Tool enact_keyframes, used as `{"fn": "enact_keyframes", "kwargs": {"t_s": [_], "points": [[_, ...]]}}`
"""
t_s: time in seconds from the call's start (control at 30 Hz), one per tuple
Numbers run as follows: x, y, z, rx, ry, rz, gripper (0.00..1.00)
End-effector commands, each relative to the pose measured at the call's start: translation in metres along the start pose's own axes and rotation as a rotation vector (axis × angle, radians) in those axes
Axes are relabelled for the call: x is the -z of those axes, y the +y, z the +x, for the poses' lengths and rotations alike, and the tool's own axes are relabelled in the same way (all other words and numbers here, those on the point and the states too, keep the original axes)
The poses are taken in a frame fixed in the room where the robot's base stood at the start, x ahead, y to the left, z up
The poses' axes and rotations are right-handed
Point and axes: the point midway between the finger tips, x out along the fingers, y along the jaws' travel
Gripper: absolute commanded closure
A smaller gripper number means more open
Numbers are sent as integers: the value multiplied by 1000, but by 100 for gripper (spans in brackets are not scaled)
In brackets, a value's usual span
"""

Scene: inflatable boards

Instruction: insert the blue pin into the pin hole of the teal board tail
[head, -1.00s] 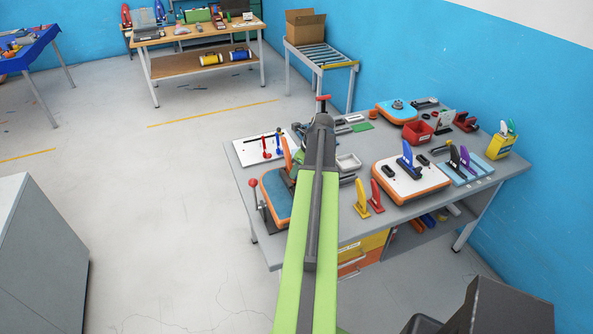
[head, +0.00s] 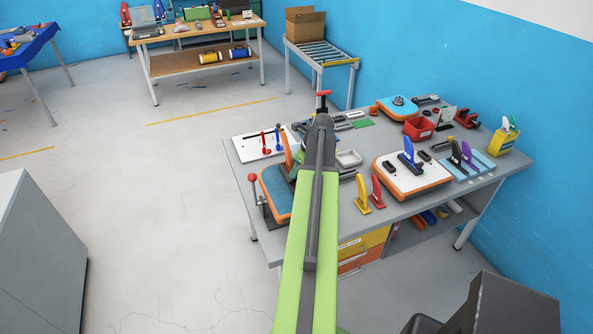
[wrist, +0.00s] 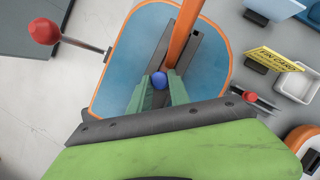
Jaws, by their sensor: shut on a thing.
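The teal board tail (wrist: 128,60) has an orange rim and lies flat below my gripper in the wrist view. In the head view it shows at the left front of the workbench (head: 274,192), partly covered by my arm. An orange fin (wrist: 184,32) stands in a dark box (wrist: 205,52) on the tail. The pin hole is hidden, and I cannot tell whether the pin touches the box.
A red-knobbed lever (wrist: 45,32) stands left of the tail. A yellow card (wrist: 275,60), a white tray (wrist: 297,86) and a red knob (wrist: 250,98) lie to the right. Yellow and red fins (head: 362,194) stand on the grey workbench (head: 335,225).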

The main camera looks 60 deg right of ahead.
Motion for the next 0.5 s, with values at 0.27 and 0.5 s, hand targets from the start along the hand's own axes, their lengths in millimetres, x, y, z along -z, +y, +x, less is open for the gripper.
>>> {"fn": "enact_keyframes", "kwargs": {"t_s": [0.27, 0.5], "points": [[1, 0, 3, 0, 0, 0, 59], [1, 0, 3, 0, 0, 0, 52]]}}
